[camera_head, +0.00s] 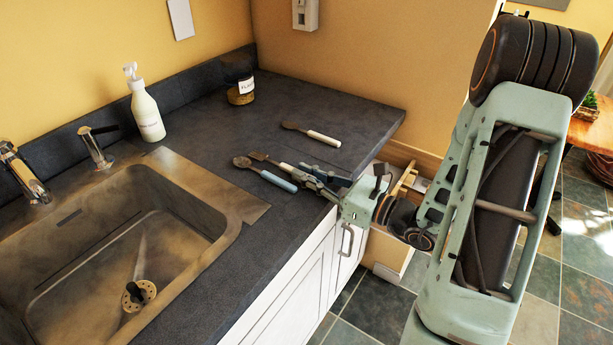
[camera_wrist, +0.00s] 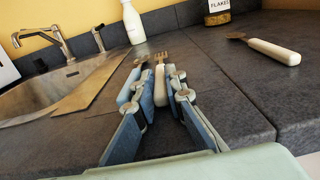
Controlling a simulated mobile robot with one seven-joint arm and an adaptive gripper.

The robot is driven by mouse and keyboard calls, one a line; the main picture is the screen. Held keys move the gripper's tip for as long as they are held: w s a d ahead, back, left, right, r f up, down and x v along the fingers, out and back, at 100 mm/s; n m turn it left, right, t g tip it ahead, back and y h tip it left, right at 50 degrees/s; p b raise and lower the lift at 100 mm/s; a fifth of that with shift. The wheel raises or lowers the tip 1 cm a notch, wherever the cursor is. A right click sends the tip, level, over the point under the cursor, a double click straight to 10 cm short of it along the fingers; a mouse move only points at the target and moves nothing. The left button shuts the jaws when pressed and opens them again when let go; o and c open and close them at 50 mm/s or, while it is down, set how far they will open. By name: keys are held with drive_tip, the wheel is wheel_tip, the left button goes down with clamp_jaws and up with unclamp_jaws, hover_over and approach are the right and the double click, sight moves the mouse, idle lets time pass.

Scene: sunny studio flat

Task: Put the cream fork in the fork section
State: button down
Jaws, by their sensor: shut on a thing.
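The cream fork (camera_head: 288,168) has a metal head pointing left and a cream handle. My gripper (camera_head: 312,173) is shut on its handle at the counter's front edge. In the wrist view the fork (camera_wrist: 160,88) stands between my two fingertips (camera_wrist: 160,80), tines pointing away. I cannot tell whether it touches the counter. An open drawer (camera_head: 392,254) shows below the counter's right end, with a pale wooden divider (camera_head: 405,180) inside. My arm covers most of it, so I cannot tell which compartment is the fork section.
A blue-handled spoon (camera_head: 277,180) lies close to the fork. A cream-handled spoon (camera_head: 322,137) lies farther back. A soap bottle (camera_head: 147,112), a jar labelled FLAKES (camera_head: 240,95) and a sink (camera_head: 130,240) are to the left. The counter (camera_head: 345,110) is clear around the cream-handled spoon.

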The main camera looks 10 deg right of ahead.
drive_tip(key=shift+f, duration=0.15)
drive_tip(key=c, duration=2.3)
unclamp_jaws()
drive_tip(key=shift+o, duration=0.2)
